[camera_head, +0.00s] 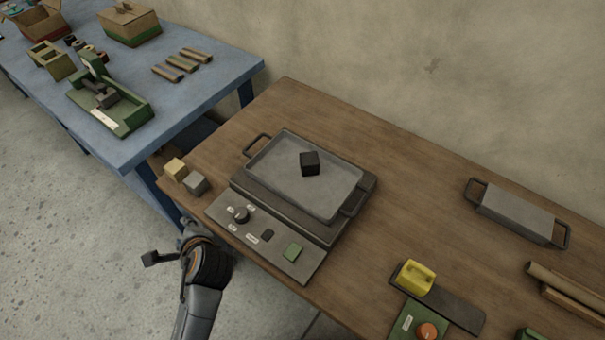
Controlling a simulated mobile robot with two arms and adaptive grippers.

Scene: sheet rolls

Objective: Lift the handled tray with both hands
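A grey rectangular handled tray (290,172) lies on a dark flat plate at the left part of the wooden table. It has a dark loop handle at its upper left end and another at its lower right end. A black cube (309,163) sits in it. My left gripper (168,256) is in front of the table's near edge, apart from both trays. Its fingers are small and partly hidden, so its opening is unclear. My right gripper is not in view.
The wooden table (420,205) is clear between the trays. A control panel (268,237) with a knob and green button adjoins the plate. Two small blocks (195,183) stand near the table's left edge. A blue bench stands left.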

